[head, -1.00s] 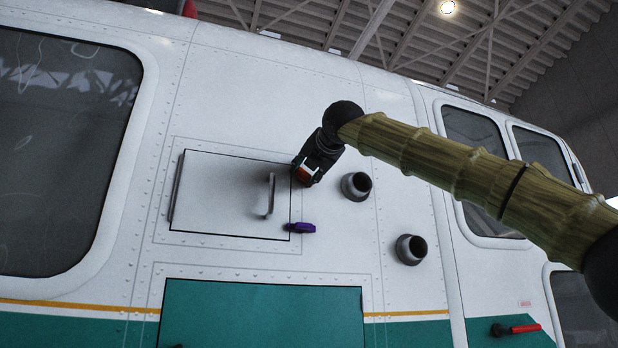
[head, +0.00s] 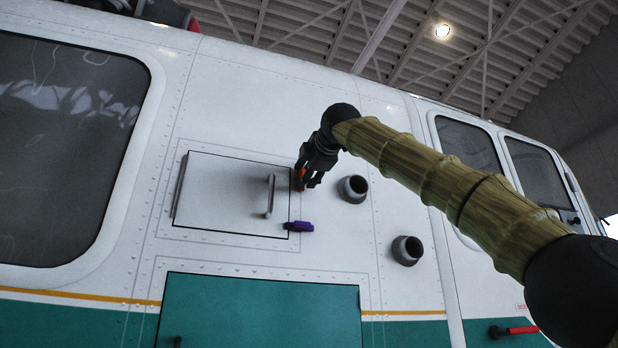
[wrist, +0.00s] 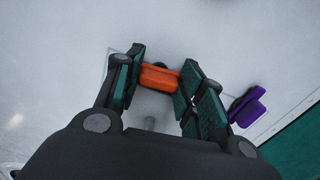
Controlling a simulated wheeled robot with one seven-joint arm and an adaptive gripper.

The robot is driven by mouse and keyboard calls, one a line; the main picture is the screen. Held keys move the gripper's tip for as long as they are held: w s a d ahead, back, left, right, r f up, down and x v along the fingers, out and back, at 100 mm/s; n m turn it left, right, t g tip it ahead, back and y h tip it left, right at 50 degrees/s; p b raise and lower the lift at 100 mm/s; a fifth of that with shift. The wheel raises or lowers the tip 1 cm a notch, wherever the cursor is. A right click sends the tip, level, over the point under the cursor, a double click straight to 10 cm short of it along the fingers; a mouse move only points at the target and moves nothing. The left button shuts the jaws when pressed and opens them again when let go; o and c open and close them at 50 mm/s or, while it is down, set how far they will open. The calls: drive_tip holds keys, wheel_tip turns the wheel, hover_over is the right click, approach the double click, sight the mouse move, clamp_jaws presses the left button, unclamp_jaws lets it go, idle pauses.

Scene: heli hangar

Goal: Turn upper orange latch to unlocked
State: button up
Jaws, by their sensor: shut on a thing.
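The upper orange latch (head: 300,178) sits at the upper right edge of the white hatch panel (head: 225,200). My gripper (head: 308,180) is at this latch, its fingers pointing down toward it in the head view. In the wrist view, the orange latch (wrist: 159,78) lies between the two fingers of my gripper (wrist: 158,92), which are shut on it. The fingers hide part of the latch in the head view. A purple latch (head: 299,226) lies at the lower right edge of the panel, pointing right. It also shows right of my fingers in the wrist view (wrist: 247,107).
The panel has a vertical handle (head: 270,196) close to its right edge and a hinge bar (head: 180,185) at its left. Two round dark pipes (head: 353,188) (head: 408,250) stick out right of the panel. A teal door (head: 262,312) is below.

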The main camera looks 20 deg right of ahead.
drive_tip(key=shift+m, duration=0.5)
drive_tip(key=o, duration=1)
drive_tip(key=shift+w, duration=0.15)
drive_tip(key=shift+s, duration=0.2)
drive_tip(key=s, duration=1.1)
drive_tip(key=shift+s+d, duration=0.25)
drive_tip(key=shift+s, duration=0.1)
drive_tip(key=shift+d+f, duration=0.1)
